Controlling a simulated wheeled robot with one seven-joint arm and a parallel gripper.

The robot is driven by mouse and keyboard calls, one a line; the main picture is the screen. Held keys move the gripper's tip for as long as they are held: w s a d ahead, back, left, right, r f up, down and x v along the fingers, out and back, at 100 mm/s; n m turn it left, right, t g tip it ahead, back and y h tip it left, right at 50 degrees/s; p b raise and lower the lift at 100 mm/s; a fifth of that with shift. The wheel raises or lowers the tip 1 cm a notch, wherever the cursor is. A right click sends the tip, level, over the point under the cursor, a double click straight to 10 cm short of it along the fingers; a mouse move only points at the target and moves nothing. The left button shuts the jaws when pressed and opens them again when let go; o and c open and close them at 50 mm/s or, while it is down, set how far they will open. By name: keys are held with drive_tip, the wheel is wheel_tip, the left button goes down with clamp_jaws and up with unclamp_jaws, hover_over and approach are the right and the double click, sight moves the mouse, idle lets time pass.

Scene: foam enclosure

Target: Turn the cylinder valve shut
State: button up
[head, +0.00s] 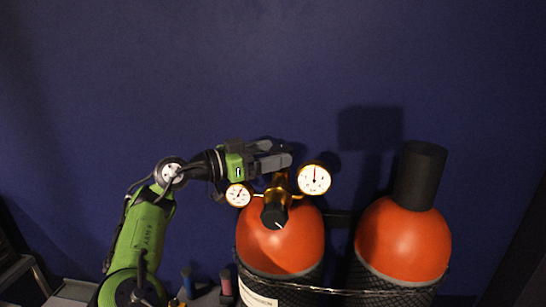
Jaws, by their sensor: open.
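An orange-topped cylinder (283,251) stands at the lower middle of the head view. A brass valve and regulator (280,183) sits on its top, with a black knob (275,217) facing me that bears a light mark. A larger white gauge (314,179) is to the right of the valve and a smaller gauge (238,195) to the left. My gripper (283,158) comes in from the left. It is open, with its fingers at the upper part of the brass fitting. Whether it touches the fitting, I cannot tell.
A second orange-topped cylinder (403,240) with a black cap (420,175) stands to the right. A chain (340,290) runs across both cylinders. A dark blue wall (200,70) is behind. Small bottles (226,284) stand low at the left. The space above is clear.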

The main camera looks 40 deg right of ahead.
drive_tip(key=shift+d, duration=0.55)
drive_tip(key=c, duration=1.1)
drive_tip(key=shift+o, duration=0.2)
drive_tip(key=g+p, duration=0.1)
drive_tip(key=p, duration=0.2)
drive_tip(key=shift+r+m, duration=0.3)
drive_tip(key=shift+r, duration=0.05)
drive_tip(key=shift+w+m+g+y+p, duration=0.15)
drive_tip(key=shift+m+g+y+p, duration=0.35)
drive_tip(key=shift+p, duration=0.65)
drive_tip(key=shift+f, duration=0.35)
drive_tip(key=o, duration=1.1)
drive_tip(key=shift+c, duration=0.2)
